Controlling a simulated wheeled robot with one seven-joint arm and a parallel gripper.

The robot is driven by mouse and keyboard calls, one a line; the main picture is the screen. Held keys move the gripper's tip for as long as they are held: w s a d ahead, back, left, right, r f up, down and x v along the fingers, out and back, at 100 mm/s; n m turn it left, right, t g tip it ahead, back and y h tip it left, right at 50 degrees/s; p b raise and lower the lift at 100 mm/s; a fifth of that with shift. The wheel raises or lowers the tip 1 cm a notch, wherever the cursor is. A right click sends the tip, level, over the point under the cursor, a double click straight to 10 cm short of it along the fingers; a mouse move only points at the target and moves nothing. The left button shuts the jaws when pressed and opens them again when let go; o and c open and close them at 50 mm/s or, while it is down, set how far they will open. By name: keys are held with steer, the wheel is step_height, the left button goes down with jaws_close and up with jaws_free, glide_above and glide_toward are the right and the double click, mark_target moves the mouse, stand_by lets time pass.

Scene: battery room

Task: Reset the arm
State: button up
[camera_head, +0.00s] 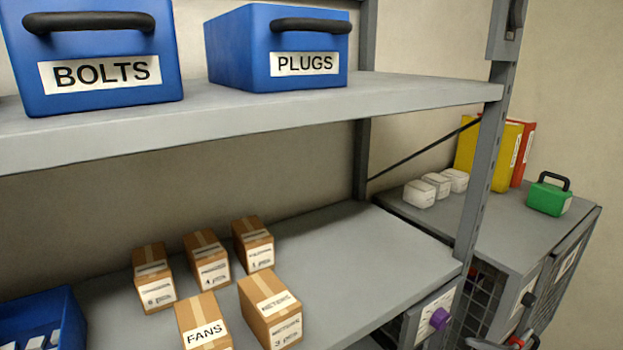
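No part of my arm or my gripper can be made out in the head camera view. Whether the gripper is open, shut or holding something is hidden from this view. The view looks onto a grey metal shelf unit (390,95) and a low grey cabinet (500,236) to its right.
Blue bins labelled BOLTS (150,92) and PLUGS (235,60) stand on the upper shelf. Several cardboard boxes, one labelled FANS (196,309), stand on the lower shelf (370,262), whose right part is clear. White blocks (419,194), binders (487,148) and a green case (547,200) top the cabinet.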

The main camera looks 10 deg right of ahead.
steer(key=w+a+r+n+g+h, duration=0.2)
steer(key=a+n+g, duration=0.25)
steer(key=a, duration=0.45)
steer(key=w+a+r+n+g+h, duration=0.15)
steer(key=a+n+g, duration=0.3)
steer(key=a, duration=0.45)
steer(key=s+a+r+n+t+h, duration=0.1)
steer(key=s+a+r+n+h, duration=0.1)
steer(key=s, duration=0.4)
steer(key=s+a+r+n+t+h, duration=0.1)
steer(key=s+a+r+n+h, duration=0.1)
steer(key=s+a+r+n, duration=0.3)
steer(key=shift+s+a+r+n, duration=0.2)
steer(key=shift+s+n, duration=0.5)
steer(key=shift+s, duration=0.5)
steer(key=shift+h, duration=0.25)
